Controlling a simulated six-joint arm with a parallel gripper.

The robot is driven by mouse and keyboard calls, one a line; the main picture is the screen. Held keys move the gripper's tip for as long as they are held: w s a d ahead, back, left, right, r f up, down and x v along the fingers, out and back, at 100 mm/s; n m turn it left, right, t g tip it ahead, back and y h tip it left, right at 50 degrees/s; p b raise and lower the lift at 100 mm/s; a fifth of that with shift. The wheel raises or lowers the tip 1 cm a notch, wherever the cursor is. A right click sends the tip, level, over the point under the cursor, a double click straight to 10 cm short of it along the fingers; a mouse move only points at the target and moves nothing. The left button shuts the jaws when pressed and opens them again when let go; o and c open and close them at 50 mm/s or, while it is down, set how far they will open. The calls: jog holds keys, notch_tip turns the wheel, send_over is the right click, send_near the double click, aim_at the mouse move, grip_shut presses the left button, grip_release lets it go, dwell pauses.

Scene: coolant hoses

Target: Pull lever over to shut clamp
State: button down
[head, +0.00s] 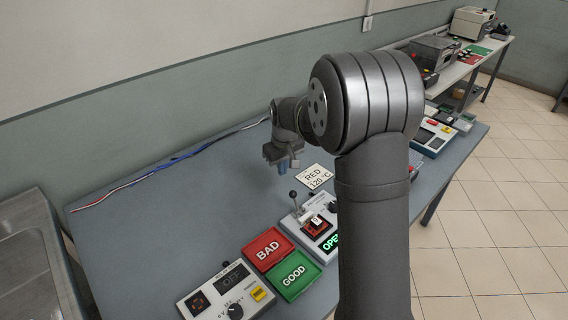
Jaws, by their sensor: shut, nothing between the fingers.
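The clamp device (298,222) is a pale box on the bench, partly hidden on its right by my arm. Its green display (331,242) reads what looks like "OPEN". The lever (294,198) has a dark ball knob and stands up, roughly upright, at the device's left rear. A small red and black part (317,222) sits on the device's dark top. My gripper (287,166) is shut and empty, pointing down, above and behind the lever and apart from it.
A red BAD tray (268,248) and a green GOOD tray (295,275) lie in front of the clamp. A control box (226,290) with a display reading OFF stands front left. A "RED 120 °C" card (316,177) lies behind. Cables (165,168) run along the rear; the bench's left is clear.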

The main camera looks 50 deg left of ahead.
aim_at(295, 201)
jog(key=shift+s+d+f, duration=0.1)
jog(key=shift+d+f, duration=0.45)
jog(key=shift+f, duration=0.2)
jog(key=shift+s+d+f, duration=0.1)
jog(key=shift+d+f, duration=0.4)
jog(key=shift+f, duration=0.3)
jog(key=shift+s+d+f, duration=0.1)
jog(key=shift+d+f, duration=0.45)
jog(key=shift+f, duration=0.2)
